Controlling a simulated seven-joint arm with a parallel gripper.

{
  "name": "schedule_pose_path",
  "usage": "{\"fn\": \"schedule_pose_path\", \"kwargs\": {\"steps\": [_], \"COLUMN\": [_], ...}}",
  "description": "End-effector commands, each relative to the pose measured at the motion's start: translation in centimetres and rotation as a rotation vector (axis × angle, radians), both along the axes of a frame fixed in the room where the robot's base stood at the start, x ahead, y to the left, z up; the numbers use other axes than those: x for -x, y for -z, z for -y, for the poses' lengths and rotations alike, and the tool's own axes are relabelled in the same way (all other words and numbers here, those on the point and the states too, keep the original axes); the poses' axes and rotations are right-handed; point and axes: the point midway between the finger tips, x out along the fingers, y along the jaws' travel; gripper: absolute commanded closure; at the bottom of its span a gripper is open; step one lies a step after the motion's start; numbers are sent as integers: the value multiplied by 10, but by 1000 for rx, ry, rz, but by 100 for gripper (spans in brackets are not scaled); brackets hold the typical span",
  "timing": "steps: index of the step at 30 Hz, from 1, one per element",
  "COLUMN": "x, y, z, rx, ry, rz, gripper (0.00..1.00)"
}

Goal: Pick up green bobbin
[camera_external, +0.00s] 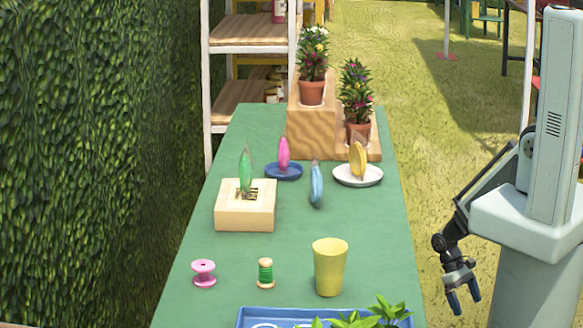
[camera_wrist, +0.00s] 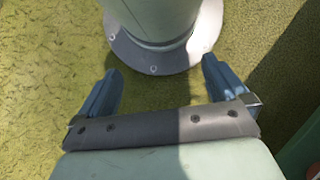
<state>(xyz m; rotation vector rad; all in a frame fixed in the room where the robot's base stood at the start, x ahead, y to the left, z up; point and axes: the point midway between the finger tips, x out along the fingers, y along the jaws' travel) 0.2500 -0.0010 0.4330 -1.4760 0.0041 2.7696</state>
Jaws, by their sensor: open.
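The green bobbin (camera_external: 265,273) stands upright on the green table (camera_external: 205,250), with green thread around a wooden spool. It is near the front of the table, between a pink spool (camera_external: 204,273) and a yellow cup (camera_external: 330,267). My gripper (camera_external: 464,300) hangs off the right side of the table, well apart from the bobbin, and points down. In the wrist view my gripper (camera_wrist: 160,92) shows two blue fingers spread wide with nothing between them. The bobbin does not show in the wrist view, which holds grass floor and my base.
A blue tray (camera_external: 245,318) with leafy plants is at the table's front edge. A wooden block (camera_external: 245,220) holds a green feather-like piece. A blue piece (camera_external: 316,185), a blue dish (camera_external: 284,172), a white plate (camera_external: 358,175) and potted flowers are farther back. A hedge borders the left.

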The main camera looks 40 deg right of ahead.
Motion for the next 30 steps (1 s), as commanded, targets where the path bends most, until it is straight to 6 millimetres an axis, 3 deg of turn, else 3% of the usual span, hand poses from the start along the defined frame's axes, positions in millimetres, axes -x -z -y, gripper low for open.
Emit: {"fn": "schedule_pose_path", "kwargs": {"steps": [8,20,27,30], "x": [0,0,-2,-13], "y": [0,0,0,2], "z": [0,0,0,2], "rx": [1,1,0,3], "ry": [1,1,2,14], "rz": [1,1,4,27], "gripper": [0,38,38,38]}}
